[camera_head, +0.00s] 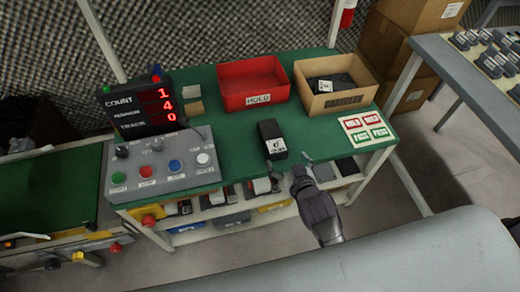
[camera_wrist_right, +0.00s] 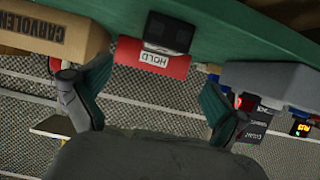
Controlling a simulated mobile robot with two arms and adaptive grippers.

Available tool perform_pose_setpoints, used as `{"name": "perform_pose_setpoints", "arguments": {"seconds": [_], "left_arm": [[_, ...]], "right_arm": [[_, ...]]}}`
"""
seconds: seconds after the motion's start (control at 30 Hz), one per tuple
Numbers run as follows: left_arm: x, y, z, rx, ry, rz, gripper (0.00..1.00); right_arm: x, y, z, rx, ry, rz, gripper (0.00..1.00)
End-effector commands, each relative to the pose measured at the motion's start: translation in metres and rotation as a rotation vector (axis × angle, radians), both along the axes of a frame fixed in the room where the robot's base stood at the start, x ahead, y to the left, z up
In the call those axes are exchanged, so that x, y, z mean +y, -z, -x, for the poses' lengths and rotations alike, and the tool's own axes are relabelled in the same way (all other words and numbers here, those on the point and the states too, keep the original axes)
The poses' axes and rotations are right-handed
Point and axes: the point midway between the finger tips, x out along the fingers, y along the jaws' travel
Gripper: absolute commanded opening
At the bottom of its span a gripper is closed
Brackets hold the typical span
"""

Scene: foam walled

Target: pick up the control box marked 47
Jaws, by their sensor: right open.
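A black control box (camera_head: 270,129) with a white label on its near end lies on the green bench top; the marking is too small to read. It also shows in the right wrist view (camera_wrist_right: 168,33), beyond the fingers and roughly between them. My right gripper (camera_head: 289,165) is open and empty at the bench's front edge, just on the near side of the box and apart from it. Its two spread fingers also show in the right wrist view (camera_wrist_right: 152,100). My left gripper is not in view.
A red HOLD bin (camera_head: 250,103) and a cardboard bin (camera_head: 325,103) holding a labelled black item stand behind. A button panel (camera_head: 163,168) and count display (camera_head: 138,103) are at left. Pass/hold cards (camera_head: 367,130) lie at right. Several boxes sit on the shelf below.

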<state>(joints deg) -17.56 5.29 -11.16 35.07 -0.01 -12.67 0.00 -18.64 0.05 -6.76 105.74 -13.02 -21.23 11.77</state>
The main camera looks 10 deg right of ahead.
Motion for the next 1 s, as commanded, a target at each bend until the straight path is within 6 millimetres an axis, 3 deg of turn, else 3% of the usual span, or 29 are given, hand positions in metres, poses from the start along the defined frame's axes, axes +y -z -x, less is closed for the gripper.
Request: {"name": "perform_pose_setpoints", "arguments": {"seconds": [0.1,0.33,1.0], "left_arm": [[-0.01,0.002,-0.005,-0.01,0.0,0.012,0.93],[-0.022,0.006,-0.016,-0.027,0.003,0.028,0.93],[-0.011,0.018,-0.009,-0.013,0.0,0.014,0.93]], "right_arm": [[-0.001,-0.008,-0.01,-0.022,0.006,-0.002,0.98],[0.001,0.009,-0.051,-0.022,0.005,-0.003,0.98],[0.008,0.043,-0.123,-0.02,0.005,-0.002,0.98]]}}
